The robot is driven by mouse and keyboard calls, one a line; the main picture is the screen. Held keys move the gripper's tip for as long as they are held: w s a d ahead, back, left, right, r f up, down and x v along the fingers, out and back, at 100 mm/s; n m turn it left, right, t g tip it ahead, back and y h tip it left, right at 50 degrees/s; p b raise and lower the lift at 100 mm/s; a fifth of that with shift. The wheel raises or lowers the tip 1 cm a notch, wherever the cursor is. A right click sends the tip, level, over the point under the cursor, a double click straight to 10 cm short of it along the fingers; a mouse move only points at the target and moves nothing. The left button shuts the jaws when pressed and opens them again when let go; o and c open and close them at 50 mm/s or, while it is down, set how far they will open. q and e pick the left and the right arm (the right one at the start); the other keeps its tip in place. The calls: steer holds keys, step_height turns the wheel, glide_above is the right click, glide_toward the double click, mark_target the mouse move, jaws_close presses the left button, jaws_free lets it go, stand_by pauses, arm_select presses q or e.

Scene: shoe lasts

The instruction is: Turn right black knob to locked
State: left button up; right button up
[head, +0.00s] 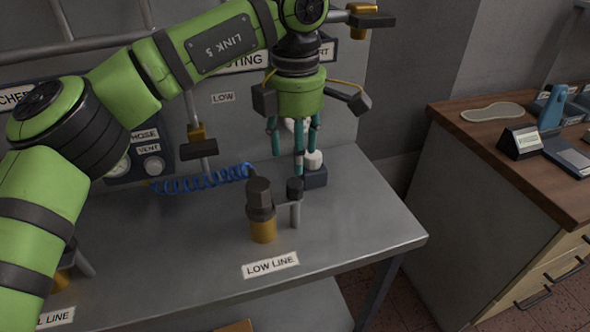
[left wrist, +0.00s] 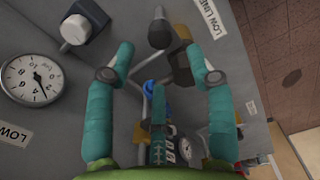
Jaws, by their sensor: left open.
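My left gripper (head: 296,150) has teal fingers that point down above the grey bench; they are spread open and hold nothing. It stands over and behind the LOW LINE fitting. That fitting has a dark cap on a brass body (head: 264,230) and a black knob (head: 295,188) on a grey post at its right. In the left wrist view, the black knob (left wrist: 160,32) shows beyond the open fingers (left wrist: 160,62), near the gap between them. No contact with it shows. Any lock marking on the knob is too small to see. My right gripper is not in view.
A white knob (head: 313,160) on a dark base stands close to the fingers. A coiled blue hose (head: 200,184) lies on the bench (head: 350,235) at the left. A brass valve with a black handle (head: 198,150) hangs behind. The bench's right front is clear.

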mark_target(296, 183)
arm_select(q)
step_height(296, 183, up, 4)
steer(key=shift+f, duration=0.1)
stand_by(0.4)
